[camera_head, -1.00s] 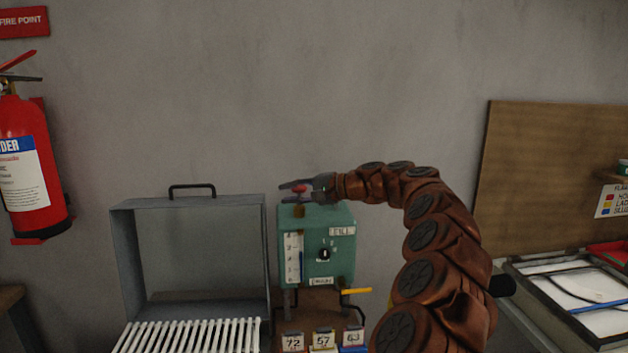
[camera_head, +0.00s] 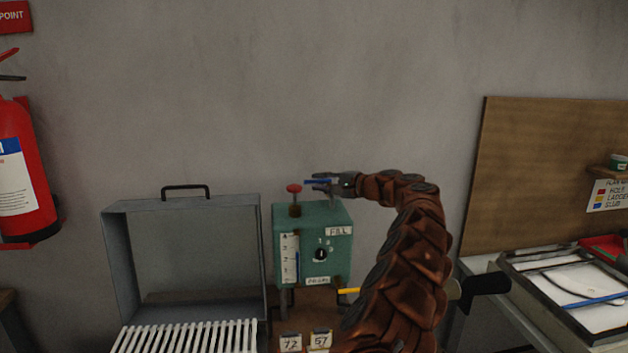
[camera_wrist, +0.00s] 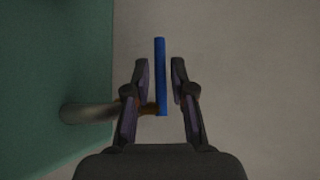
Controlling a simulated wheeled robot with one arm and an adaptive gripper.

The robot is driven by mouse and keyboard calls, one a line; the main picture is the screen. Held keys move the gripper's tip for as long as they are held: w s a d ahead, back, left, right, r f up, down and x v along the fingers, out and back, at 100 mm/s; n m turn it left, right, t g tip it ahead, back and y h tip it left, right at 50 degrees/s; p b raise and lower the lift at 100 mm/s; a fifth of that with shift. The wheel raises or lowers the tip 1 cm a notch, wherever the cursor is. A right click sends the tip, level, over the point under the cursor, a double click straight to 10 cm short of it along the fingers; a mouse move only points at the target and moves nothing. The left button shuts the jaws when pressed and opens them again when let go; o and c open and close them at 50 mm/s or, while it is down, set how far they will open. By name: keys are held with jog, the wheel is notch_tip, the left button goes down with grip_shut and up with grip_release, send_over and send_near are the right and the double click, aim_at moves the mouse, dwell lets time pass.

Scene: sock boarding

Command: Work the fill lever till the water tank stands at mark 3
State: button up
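The teal tank box (camera_head: 340,245) has a FILL label (camera_head: 339,230) and a gauge (camera_head: 289,262) with numbered marks. In the wrist view the blue bar (camera_wrist: 160,75) joins a metal shaft (camera_wrist: 90,112) from the box. My gripper (camera_head: 322,182) is open around the bar; in the wrist view my gripper (camera_wrist: 161,75) shows a gap on each side.
A red knob (camera_head: 294,188) stands on the box top, left of my gripper. A yellow handle (camera_head: 348,291) sits low at the box's right. A grey open case (camera_head: 113,262) with a white rack (camera_head: 185,338) is at left. The wall above is clear.

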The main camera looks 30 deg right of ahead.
jog(key=shift+x, duration=1.3)
grip_shut()
